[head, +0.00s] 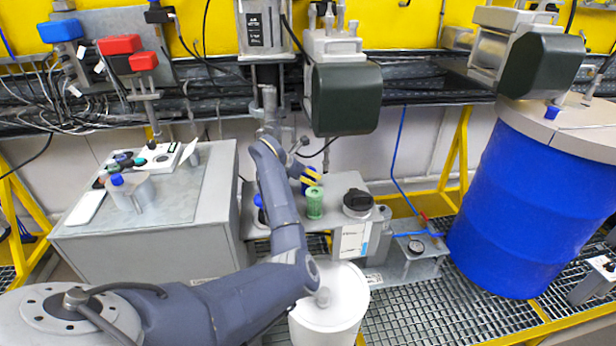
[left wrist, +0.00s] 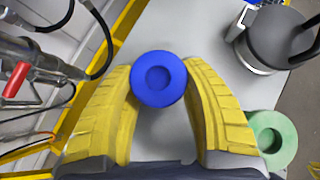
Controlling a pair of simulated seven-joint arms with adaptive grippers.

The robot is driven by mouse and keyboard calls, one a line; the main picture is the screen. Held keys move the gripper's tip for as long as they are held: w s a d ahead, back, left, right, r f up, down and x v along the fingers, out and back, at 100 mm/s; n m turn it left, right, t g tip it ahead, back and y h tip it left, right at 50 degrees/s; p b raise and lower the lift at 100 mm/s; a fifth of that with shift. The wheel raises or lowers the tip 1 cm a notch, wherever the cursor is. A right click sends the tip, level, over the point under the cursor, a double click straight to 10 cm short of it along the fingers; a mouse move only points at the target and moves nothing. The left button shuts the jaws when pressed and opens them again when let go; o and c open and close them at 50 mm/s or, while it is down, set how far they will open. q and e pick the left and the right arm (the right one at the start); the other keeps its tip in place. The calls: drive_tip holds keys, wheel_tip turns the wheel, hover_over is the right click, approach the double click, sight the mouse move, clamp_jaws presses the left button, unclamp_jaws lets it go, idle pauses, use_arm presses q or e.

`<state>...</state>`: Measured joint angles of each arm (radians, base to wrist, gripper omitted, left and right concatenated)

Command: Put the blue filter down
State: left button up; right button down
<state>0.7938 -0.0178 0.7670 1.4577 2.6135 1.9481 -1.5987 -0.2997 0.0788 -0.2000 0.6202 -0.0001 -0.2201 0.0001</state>
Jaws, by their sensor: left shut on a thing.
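The blue filter (left wrist: 158,78) is a round blue piece with a recessed centre, gripped between the yellow fingertips of my left gripper (left wrist: 158,86) in the left wrist view. In the head view, my left gripper (head: 311,176) is over the grey stand (head: 345,183), behind a green filter (head: 314,203). A small dark blue part of the held filter (head: 305,188) shows beside the yellow fingers. I cannot tell whether its underside touches the stand. My right gripper is in neither view.
The green filter also shows close to one finger in the left wrist view (left wrist: 272,140). A black-capped canister (head: 357,203) stands right of it. A blue-topped item (head: 259,201) is left of my forearm. A white drum (head: 330,306) and a blue drum (head: 528,200) stand nearby.

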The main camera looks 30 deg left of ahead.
use_arm(q)
drive_tip(key=o, duration=1.2)
drive_tip(key=shift+f, duration=0.1)
drive_tip(key=v, duration=1.2)
